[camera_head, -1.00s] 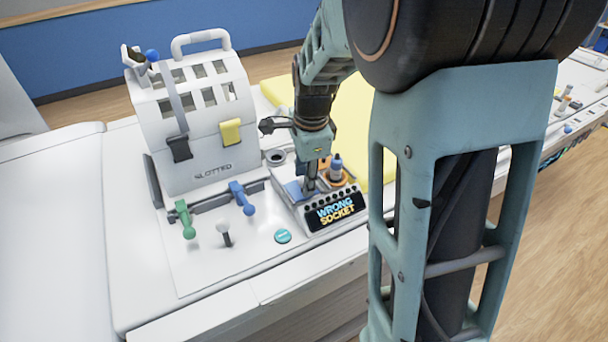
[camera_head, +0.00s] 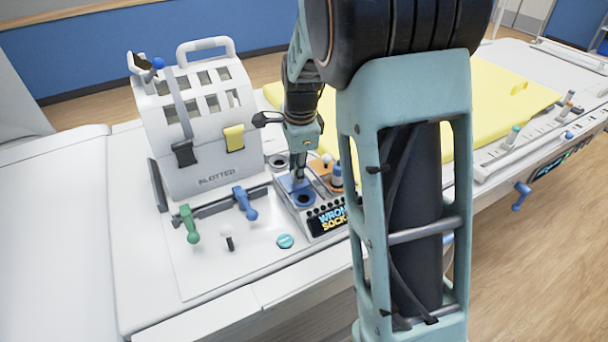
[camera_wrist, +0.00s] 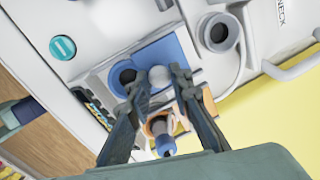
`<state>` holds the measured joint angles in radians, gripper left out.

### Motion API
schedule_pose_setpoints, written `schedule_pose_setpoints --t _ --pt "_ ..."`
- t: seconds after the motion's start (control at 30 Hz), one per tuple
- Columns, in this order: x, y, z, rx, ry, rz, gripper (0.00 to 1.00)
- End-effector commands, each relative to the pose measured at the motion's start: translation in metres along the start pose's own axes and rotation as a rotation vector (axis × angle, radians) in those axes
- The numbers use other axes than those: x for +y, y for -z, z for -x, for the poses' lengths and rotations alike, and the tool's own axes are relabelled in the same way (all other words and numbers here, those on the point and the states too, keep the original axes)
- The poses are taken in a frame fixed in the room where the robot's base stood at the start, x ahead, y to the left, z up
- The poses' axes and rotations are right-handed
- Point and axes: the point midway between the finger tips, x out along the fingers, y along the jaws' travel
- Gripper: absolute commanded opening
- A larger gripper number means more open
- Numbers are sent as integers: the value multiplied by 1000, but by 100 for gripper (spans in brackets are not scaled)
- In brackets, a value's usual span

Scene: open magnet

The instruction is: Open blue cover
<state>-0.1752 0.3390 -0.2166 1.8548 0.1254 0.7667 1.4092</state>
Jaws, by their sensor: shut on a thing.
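The blue cover (camera_wrist: 165,48) is a flat plate with a pale round knob (camera_wrist: 160,77) in the wrist view. Beside it a dark round socket (camera_wrist: 122,77) with a blue surround is uncovered. In the head view the cover (camera_head: 288,183) lies on the small console, with the open blue socket (camera_head: 304,199) in front of it. My gripper (camera_wrist: 160,73) has a finger on each side of the knob and is shut on it. In the head view my gripper (camera_head: 298,180) points down at the cover; its fingertips are small there.
An orange socket area with a blue-topped plug (camera_head: 337,175) is close to the right. The "WRONG SOCKET" display (camera_head: 328,217) is in front, partly hidden by my arm. A white slotted box (camera_head: 205,130) and green (camera_head: 188,224) and blue (camera_head: 245,203) levers stand left.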

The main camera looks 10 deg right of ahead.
Motion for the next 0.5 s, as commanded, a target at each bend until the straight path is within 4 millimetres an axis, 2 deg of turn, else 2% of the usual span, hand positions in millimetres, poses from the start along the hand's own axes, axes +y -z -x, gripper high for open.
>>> schedule_pose_setpoints --t 0.13,0.47,0.5 --pt "-13 -2 -1 1 3 0 0" --pt "-14 -2 -2 0 2 0 0" --pt "-14 -2 -2 0 2 0 22"
